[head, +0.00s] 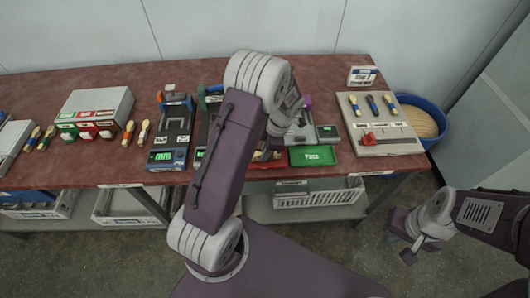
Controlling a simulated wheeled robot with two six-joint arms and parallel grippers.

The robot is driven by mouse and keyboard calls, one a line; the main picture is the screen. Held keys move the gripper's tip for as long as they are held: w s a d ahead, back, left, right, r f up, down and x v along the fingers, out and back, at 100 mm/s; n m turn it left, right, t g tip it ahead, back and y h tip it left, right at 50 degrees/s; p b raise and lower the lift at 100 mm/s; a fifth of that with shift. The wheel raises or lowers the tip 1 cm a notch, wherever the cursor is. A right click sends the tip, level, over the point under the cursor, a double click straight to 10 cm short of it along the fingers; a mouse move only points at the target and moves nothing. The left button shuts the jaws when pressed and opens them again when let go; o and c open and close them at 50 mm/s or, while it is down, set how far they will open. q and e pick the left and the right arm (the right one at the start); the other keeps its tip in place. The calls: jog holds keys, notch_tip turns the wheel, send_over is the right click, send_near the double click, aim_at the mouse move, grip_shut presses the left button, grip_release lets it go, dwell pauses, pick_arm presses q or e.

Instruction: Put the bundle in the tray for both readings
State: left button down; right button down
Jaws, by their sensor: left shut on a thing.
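My left arm crosses the middle of the head view, and its wrist end (283,122) is over the table. Its fingertips are mostly hidden behind the arm; it is shut on a bundle, of which a small yellowish part (266,155) seems to show beside the arm. A green tray marked Pass (312,156) lies at the front edge, right of it. A red strip, probably another tray, shows partly beneath the arm. Two devices with green displays (166,158) stand left of the arm, one partly covered. My right gripper (400,247) hangs low at right, away from the table, apparently open and empty.
Several banded bundles (129,132) lie at left beside a box with green and red labels (96,110). A pale board (384,140) with a red lever and bundles stands at right, near a blue tub (422,118). A grey device (326,132) stands behind the green tray.

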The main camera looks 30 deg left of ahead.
pick_arm(q)
jog(key=shift+f, duration=0.2)
jog(key=c, duration=1.4)
grip_release()
jog(key=shift+c, duration=0.2)
jog(key=v, duration=1.3)
jog(key=s+d+f+m+t+h, duration=0.1)
jog(key=s+d+m, duration=0.1)
jog(key=s+m, duration=0.5)
jog(key=s+d+f+m+t+h, duration=0.1)
jog(key=s+m, duration=0.6)
jog(key=m, duration=1)
jog(key=shift+s+d+f+t+h, duration=0.3)
jog(key=shift+d+f+t+h, duration=0.15)
jog(key=shift+d+f, duration=0.3)
jog(key=shift+r+p, duration=0.1)
jog(key=shift+p, duration=0.25)
